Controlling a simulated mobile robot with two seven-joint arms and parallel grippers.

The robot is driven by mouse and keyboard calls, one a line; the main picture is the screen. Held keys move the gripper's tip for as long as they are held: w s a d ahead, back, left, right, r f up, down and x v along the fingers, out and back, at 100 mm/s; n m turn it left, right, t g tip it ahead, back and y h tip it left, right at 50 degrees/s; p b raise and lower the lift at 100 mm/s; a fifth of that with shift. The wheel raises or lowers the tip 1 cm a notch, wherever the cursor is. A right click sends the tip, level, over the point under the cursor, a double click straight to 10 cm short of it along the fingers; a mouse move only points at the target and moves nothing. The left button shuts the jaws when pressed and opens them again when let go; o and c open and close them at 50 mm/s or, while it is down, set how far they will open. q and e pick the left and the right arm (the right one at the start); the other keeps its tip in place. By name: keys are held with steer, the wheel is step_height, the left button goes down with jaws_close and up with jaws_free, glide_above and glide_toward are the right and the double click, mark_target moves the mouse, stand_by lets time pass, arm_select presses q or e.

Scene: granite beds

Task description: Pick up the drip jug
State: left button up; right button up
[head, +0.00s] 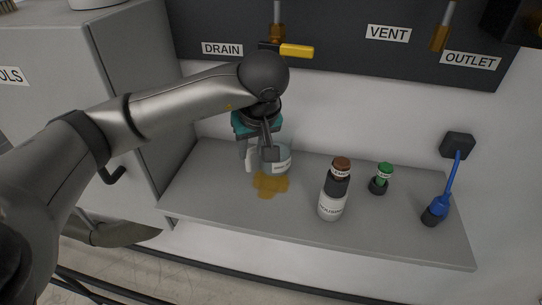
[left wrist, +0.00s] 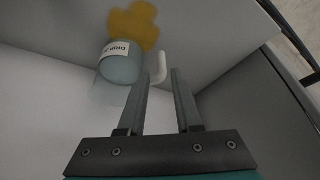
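The drip jug (head: 281,165) is a clear, pale vessel with a white label and a white handle. It stands on the grey shelf below the DRAIN sign, partly hidden by my left gripper (head: 256,154). In the left wrist view the jug (left wrist: 121,66) is to the left of my left gripper (left wrist: 160,72). Its white handle (left wrist: 161,66) shows between the two fingertips, with gaps on both sides. The left fingers are apart and not closed on anything. My right gripper is not in view.
A yellow-brown puddle (head: 270,184) lies in front of the jug on the shelf (head: 235,210). To the right stand a brown-capped bottle (head: 332,195), a small green-capped container (head: 381,178) and a blue-handled brush (head: 440,205). A grey cabinet (head: 130,80) borders the left. A yellow-handled valve (head: 294,50) hangs above.

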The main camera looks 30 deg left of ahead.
mark_target(249, 163)
arm_select(q)
steer(key=x, duration=0.3)
steer(key=shift+w+f, duration=0.1)
steer(key=shift+f, duration=0.25)
steer(key=x, duration=0.5)
steer(key=shift+s+a+f, duration=0.1)
steer(key=shift+s, duration=0.15)
jaws_close()
stand_by(0.9)
